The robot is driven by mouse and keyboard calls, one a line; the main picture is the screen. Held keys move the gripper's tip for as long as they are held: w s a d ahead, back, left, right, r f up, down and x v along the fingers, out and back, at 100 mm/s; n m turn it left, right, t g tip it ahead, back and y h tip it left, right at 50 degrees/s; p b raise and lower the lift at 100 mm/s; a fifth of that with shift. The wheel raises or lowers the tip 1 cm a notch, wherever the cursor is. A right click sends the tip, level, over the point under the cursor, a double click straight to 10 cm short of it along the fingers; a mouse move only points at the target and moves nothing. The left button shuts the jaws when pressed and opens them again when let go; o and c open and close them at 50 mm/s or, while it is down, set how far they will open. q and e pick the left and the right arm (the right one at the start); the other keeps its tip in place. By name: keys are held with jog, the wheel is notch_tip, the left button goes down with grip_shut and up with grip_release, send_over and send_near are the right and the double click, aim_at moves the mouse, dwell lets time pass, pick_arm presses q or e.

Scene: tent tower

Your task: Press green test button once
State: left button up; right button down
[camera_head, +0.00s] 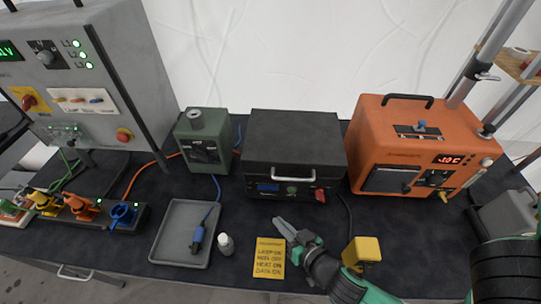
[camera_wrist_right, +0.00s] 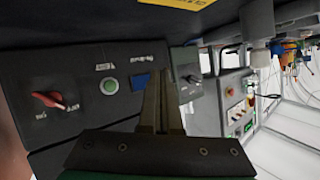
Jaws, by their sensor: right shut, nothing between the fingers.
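The green button (camera_head: 291,190) is a small round knob on the front panel of the black box (camera_head: 292,138), between a blue display (camera_head: 268,188) and a red switch (camera_head: 320,195). In the right wrist view the green button (camera_wrist_right: 109,87) sits in a pale ring, left of the fingers. My right gripper (camera_head: 279,222) is shut and empty. It is in front of the black box and below the button in the head view, apart from it. In the wrist view its fingers (camera_wrist_right: 158,80) point toward the panel beside the blue display (camera_wrist_right: 141,81). My left gripper is not in view.
A yellow note (camera_head: 269,258) lies beside the right gripper, with a white bottle (camera_head: 225,244) and grey tray (camera_head: 180,258) further left. The orange unit (camera_head: 415,147) stands right of the black box, the green unit (camera_head: 203,142) left. A yellow block (camera_head: 362,251) shows by my right arm.

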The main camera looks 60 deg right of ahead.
aim_at(292, 191)
jog(key=shift+s+d+r+g+p, duration=0.1)
jog(key=shift+s+r+g+p, duration=0.15)
jog(key=shift+s, duration=0.3)
jog(key=shift+s+d+r+g+p, duration=0.1)
jog(key=shift+s+g+p, duration=0.05)
jog(key=shift+s+p, duration=0.3)
jog(key=shift+s+a+f+p, duration=0.1)
jog(key=shift+s+a+p, duration=0.25)
jog(key=shift+s, duration=0.3)
jog(key=shift+s+a+f+p, duration=0.1)
jog(key=shift+s+a+p, duration=0.1)
jog(key=shift+s+a, duration=0.3)
jog(key=shift+w+d+r, duration=0.1)
jog(key=shift+d+r, duration=0.05)
jog(key=shift+d, duration=0.2)
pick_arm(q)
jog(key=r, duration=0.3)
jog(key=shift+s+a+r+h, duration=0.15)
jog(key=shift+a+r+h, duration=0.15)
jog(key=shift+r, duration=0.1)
pick_arm(e)
jog(key=shift+a, duration=0.1)
